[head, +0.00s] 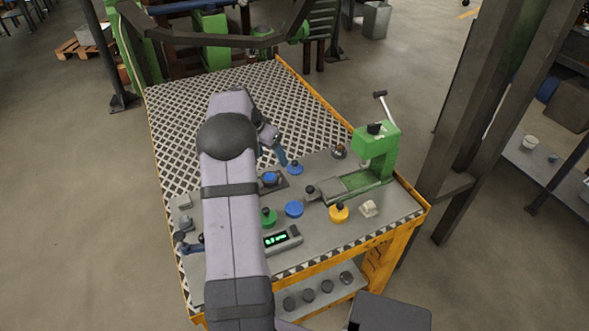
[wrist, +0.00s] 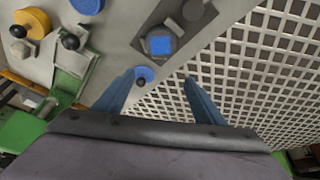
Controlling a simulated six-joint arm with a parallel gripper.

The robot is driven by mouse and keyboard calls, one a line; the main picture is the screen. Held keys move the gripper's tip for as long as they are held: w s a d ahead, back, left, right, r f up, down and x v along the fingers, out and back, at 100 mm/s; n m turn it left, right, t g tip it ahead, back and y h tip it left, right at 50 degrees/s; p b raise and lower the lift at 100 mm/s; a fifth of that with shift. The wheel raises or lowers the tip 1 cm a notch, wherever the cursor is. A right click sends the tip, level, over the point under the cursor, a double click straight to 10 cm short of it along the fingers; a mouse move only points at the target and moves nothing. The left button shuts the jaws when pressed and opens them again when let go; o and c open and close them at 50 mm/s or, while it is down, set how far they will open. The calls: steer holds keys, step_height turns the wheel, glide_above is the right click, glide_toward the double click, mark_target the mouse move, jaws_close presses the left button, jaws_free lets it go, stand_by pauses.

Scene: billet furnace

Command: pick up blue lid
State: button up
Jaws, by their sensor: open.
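A blue lid with a small dark knob (head: 295,168) lies on the grey table top beside the green press. It also shows in the wrist view (wrist: 147,73), close to the left finger and partly hidden by it. My gripper (head: 281,157) is open and empty, its blue fingers pointing down just left of this lid. In the wrist view the fingers (wrist: 160,80) are spread, with bare plate and grating between them. A plain blue disc (head: 294,209) lies nearer the front. A blue piece (head: 270,178) sits on a dark plate and looks square in the wrist view (wrist: 160,45).
The green press (head: 375,150) with a raised lever stands at right. A yellow knobbed piece (head: 339,214), a green knobbed piece (head: 268,217), a white part (head: 369,208) and a digital display (head: 281,239) stand near the front. The grating (head: 200,88) behind is clear.

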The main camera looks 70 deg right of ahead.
steer(key=m, duration=0.2)
glide_above(293, 163)
steer(key=a, duration=0.2)
steer(key=shift+w+a+p+x, duration=0.15)
steer(key=shift+p+x, duration=0.25)
steer(key=shift+x, duration=0.75)
steer(key=shift+w+p+x, duration=0.1)
steer(key=shift+p+x, duration=0.3)
steer(key=shift+x, duration=0.75)
steer(key=shift+w+a+p+x, duration=0.15)
steer(key=shift+p+x, duration=0.25)
steer(key=shift+x, duration=0.75)
steer(key=shift+f, duration=0.15)
steer(key=c, duration=1.1)
